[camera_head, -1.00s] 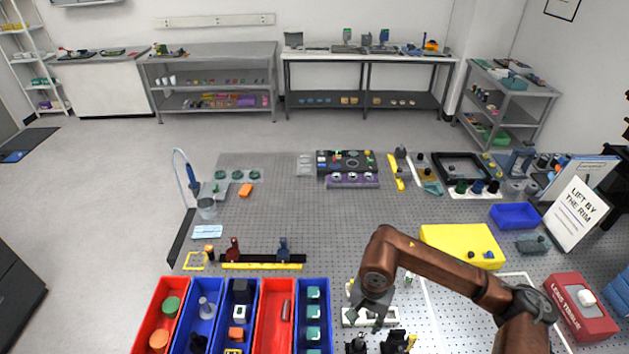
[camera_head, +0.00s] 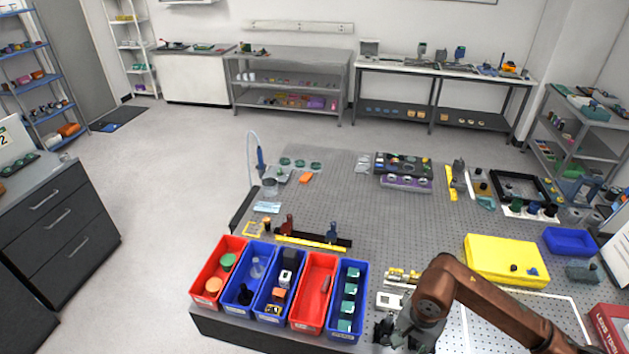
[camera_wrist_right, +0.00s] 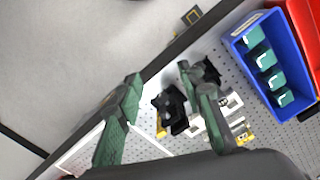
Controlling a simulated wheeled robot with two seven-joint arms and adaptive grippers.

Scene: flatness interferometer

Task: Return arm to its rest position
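My right arm (camera_head: 510,312), brown, comes in from the lower right in the head view. Its gripper (camera_head: 405,335) hangs over the front edge of the perforated table (camera_head: 350,215). In the right wrist view the right gripper (camera_wrist_right: 160,105) has its two green fingers spread wide apart with nothing held between them. A small black part (camera_wrist_right: 170,110) shows beyond the fingers, on or by the table edge. Whether a finger touches it I cannot tell. My left gripper is not in the head view.
Red and blue bins (camera_head: 315,290) line the front left of the table. A yellow block (camera_head: 505,262) and a blue tray (camera_head: 568,242) are at the right. White and yellow parts (camera_head: 398,285) lie behind the right gripper. Grey drawers (camera_head: 65,225) stand at far left, with open floor between.

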